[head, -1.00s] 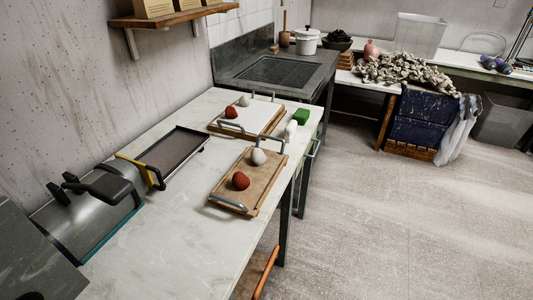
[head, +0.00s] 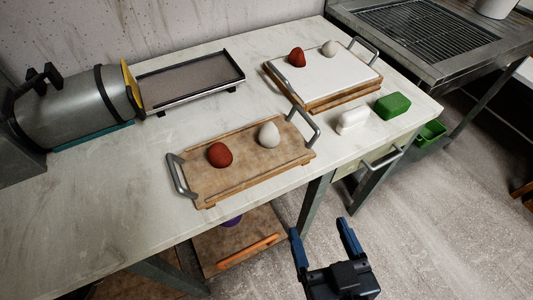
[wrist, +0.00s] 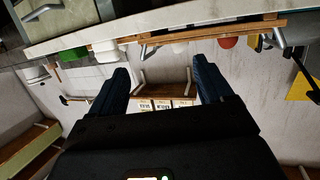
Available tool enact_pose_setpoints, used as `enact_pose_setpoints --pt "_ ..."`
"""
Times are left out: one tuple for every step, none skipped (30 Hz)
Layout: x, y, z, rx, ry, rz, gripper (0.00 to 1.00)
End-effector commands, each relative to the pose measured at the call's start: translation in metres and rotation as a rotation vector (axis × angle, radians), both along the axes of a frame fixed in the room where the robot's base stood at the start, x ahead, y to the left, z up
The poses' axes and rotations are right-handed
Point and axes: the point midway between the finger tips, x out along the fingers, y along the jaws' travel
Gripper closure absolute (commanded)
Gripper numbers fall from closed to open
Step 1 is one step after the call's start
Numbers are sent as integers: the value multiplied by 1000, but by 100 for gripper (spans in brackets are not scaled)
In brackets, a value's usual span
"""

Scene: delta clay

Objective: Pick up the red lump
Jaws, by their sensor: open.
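Two red lumps are in the head view. One red lump (head: 220,155) sits on the near wooden tray (head: 215,186), left of a pale lump (head: 269,135). The other red lump (head: 297,58) sits on the far white-topped tray (head: 325,84), beside another pale lump (head: 329,48). My gripper (head: 322,230) is open and empty, in front of the table's edge and apart from both lumps. In the wrist view, its two blue fingers (wrist: 160,78) are spread with nothing between them; a red lump (wrist: 228,42) shows beyond the right finger.
A green block (head: 392,105) and a white object (head: 352,120) lie near the table's right edge. A dark shallow tray (head: 190,80) and a grey cylinder machine (head: 75,105) stand at the back left. Metal handles rise from the tray ends. The table's front left is clear.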

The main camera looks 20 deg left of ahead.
Motion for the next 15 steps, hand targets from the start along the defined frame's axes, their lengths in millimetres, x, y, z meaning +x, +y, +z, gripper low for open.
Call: enact_pose_setpoints --pt "12 30 0 8 -10 50 20" --pt "17 46 1 11 -13 75 20" --pt "22 66 2 11 -13 108 20" --pt "25 81 4 12 -15 131 20" --pt "28 94 6 14 -15 152 20" --pt "30 111 9 15 -17 179 20" --pt "32 122 11 15 -18 195 20" --pt "33 133 13 15 -17 212 20" --pt "34 146 17 17 -19 231 20" --pt "34 154 19 17 -19 243 20" --pt "34 161 20 18 -18 253 20" --pt "34 169 22 18 -19 266 20" --pt "34 173 24 18 -19 273 20" --pt "34 177 25 18 -19 279 20" --pt "35 181 26 18 -19 284 20"
